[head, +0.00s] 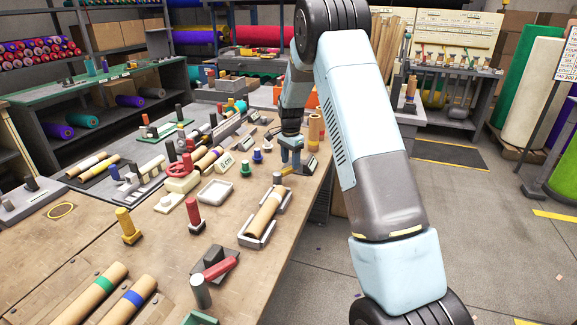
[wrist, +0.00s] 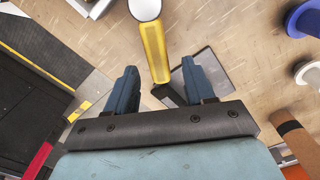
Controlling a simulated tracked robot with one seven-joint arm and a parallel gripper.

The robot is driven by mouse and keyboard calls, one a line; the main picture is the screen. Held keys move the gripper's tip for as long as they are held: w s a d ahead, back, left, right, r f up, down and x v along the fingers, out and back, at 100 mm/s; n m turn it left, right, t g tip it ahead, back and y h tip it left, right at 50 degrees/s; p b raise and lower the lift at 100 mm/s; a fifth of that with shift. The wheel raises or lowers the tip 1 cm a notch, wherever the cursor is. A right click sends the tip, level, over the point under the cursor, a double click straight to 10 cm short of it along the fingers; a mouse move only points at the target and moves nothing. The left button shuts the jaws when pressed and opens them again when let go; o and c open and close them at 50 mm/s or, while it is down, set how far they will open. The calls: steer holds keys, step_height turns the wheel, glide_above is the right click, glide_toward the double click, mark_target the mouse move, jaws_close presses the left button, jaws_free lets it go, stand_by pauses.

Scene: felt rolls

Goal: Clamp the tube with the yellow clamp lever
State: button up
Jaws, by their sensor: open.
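My gripper (wrist: 160,88) is open and empty, its two blue fingers spread apart. In the head view, my gripper (head: 291,160) is low over the table near its right edge. A yellow lever (wrist: 154,50) with a pale round end rises just ahead of and partly between the fingers in the wrist view; contact cannot be told. A dark block and grey plate (wrist: 207,68) lie at its foot. In the head view it seems to be the small grey-capped piece (head: 278,178) beside my gripper. A tan tube (head: 266,210) lies in a grey cradle nearer the camera; whether the lever belongs to it is unclear.
Blue (head: 257,155) and green (head: 246,168) knobs stand left of my gripper. An upright tan cylinder (head: 314,128) stands close behind. The floor opens beyond the right edge.

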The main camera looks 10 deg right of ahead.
steer(key=shift+f, duration=1.2)
jaws_close()
steer(key=shift+r, duration=0.1)
